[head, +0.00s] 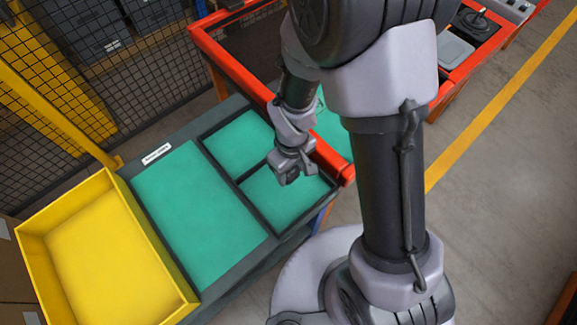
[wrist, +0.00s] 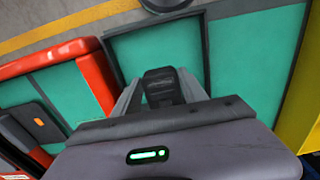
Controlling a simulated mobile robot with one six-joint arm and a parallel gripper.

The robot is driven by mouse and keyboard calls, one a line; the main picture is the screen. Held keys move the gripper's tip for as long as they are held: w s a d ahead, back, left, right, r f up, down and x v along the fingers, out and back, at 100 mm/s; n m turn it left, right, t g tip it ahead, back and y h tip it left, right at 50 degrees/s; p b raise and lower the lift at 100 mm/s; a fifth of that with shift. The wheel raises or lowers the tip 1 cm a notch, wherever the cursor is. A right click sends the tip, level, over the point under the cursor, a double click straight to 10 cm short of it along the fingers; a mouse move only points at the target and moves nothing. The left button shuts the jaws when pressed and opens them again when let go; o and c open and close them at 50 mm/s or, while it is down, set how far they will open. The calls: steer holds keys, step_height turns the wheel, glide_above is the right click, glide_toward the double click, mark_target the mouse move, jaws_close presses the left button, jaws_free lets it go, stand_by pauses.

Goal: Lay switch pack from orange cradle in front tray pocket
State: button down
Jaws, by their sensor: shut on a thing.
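My gripper (wrist: 163,92) is shut on a dark, ribbed block, the switch pack (wrist: 163,84), held between its two grey fingers in the wrist view. In the head view my gripper (head: 290,176) is over the smaller green pocket nearer me (head: 288,205), beside the red rail. The switch pack is hard to make out there. That green pocket (wrist: 140,48) also shows behind the switch pack in the wrist view. I cannot tell whether the pack touches the pocket floor. I cannot make out the orange cradle for certain.
The dark tray has a second small green pocket (head: 236,142) and a large empty one (head: 195,215). A yellow bin (head: 110,262) stands at its left. A red-framed table (head: 322,158) borders it on the right. Black mesh fencing (head: 110,75) stands behind.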

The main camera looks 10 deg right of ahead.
step_height(320, 180, down, 12)
steer(key=b, duration=0.8)
steer(key=shift+w+d+r, duration=0.1)
steer(key=shift+r, duration=0.15)
steer(key=shift+f+b, duration=0.6)
steer(key=shift+b, duration=0.25)
steer(key=c, duration=0.6)
jaws_free()
steer(key=shift+o, duration=0.2)
step_height(320, 180, up, 18)
steer(key=p, duration=0.7)
steer(key=shift+f, duration=0.25)
